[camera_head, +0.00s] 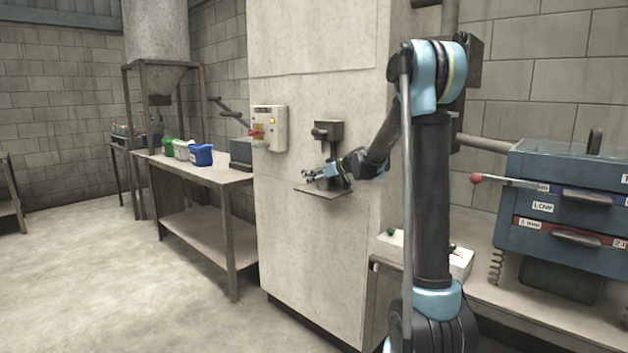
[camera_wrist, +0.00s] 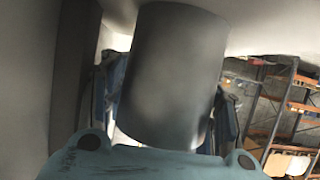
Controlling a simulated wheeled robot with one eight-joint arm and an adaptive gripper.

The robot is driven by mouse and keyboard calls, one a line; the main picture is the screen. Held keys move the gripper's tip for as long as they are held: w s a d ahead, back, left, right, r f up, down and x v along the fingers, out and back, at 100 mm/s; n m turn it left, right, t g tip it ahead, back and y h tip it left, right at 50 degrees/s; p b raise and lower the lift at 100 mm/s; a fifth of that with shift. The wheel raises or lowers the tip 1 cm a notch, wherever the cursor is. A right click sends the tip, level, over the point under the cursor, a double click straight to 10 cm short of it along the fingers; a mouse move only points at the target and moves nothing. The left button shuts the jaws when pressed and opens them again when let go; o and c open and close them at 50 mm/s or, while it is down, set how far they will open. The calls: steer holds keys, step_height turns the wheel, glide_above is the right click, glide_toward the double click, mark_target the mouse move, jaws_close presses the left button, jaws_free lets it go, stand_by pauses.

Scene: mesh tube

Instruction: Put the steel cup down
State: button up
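The steel cup (camera_wrist: 178,75) is a plain grey cylinder that fills the middle of the wrist view, slightly tilted there. My gripper (camera_wrist: 170,110) has a finger on each side of it, both against its sides and partly hidden by it. In the head view my gripper (camera_head: 310,175) is small, at the front of the pillar, just above a small metal shelf (camera_head: 322,192). The cup is too small and dark to pick out clearly in the head view, and I cannot tell whether its base touches the shelf.
A dark box with a spout (camera_head: 328,131) sits on the pillar above the shelf. A control box (camera_head: 269,128) is to its left. A table with coloured tubs (camera_head: 201,155) stands further left. A blue drawer unit (camera_head: 560,205) is at right. The floor at left is clear.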

stand_by(0.3)
steer(key=v, duration=1.2)
steer(key=s+d+f+m+g+h, duration=0.2)
steer(key=s+d+f, duration=0.4)
steer(key=s, duration=0.9)
steer(key=s+d+f+m+g+h, duration=0.2)
steer(key=s+d+f+m+h, duration=0.3)
steer(key=s+f, duration=0.4)
steer(key=s+d+f+m+g+h, duration=0.1)
steer(key=s+d+f+m+h, duration=0.2)
steer(key=s, duration=1.9)
steer(key=d+f, duration=0.4)
steer(key=shift+d+f+g+h, duration=0.25)
steer(key=shift+d+g+h, duration=0.05)
steer(key=shift+g, duration=0.1)
steer(key=shift+w+f, duration=0.2)
steer(key=shift+w, duration=0.15)
